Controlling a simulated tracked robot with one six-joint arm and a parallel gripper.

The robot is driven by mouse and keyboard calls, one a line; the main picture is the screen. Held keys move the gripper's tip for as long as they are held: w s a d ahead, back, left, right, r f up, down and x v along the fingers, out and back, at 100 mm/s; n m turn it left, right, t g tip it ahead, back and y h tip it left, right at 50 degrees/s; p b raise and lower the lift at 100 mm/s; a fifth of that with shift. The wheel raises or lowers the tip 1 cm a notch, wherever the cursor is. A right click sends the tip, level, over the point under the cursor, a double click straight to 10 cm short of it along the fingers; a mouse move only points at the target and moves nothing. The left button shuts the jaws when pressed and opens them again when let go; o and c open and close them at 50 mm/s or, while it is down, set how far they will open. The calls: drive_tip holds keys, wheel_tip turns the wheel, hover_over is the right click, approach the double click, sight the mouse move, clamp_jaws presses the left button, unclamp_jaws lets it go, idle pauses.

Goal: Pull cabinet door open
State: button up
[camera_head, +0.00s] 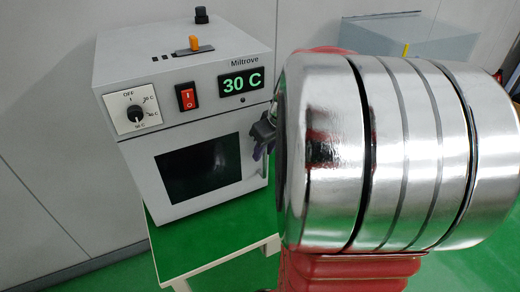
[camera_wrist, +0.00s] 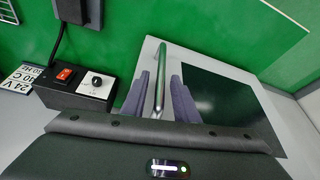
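The cabinet (camera_head: 185,115) is a grey box with a 30 C display, and its front door (camera_head: 154,174) with a dark window looks shut. In the wrist view the door (camera_wrist: 152,52) shows its shiny metal bar handle (camera_wrist: 161,60). My gripper (camera_wrist: 160,78) has its two purple-grey fingers on either side of the handle, with a visible gap to each finger, so it looks open. In the head view my gripper (camera_head: 263,138) is at the door's right side, and my silver arm link hides most of it and the handle.
The cabinet stands on a green-topped table (camera_head: 215,240) with a pale frame. A black box with a red switch and a knob (camera_wrist: 75,88) is left of the handle in the wrist view. A grey box (camera_head: 395,35) stands behind my arm at the right.

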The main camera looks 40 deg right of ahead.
clamp_jaws()
idle(0.3)
drive_tip(key=shift+s+a, duration=0.1)
drive_tip(key=shift+s, duration=0.1)
